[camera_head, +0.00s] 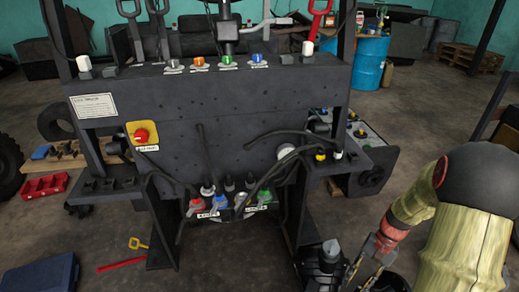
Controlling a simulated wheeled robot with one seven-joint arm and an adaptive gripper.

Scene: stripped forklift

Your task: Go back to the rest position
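My arm comes in from the right side, with a dark rounded joint and yellowish sleeve-like links. It bends down to the lower right, in front of the stripped forklift (235,115). No held object can be made out. The forklift's dark panel carries a yellow plate with a red knob (141,135), coloured buttons along the top and several coloured connectors below.
A blue barrel (369,63) stands behind at the right, and wooden pallets (470,57) lie farther back. On the floor at left are a red tray (44,187), a blue case (42,275) and a large tyre (8,167). Bare floor shows between the arm and the pallets.

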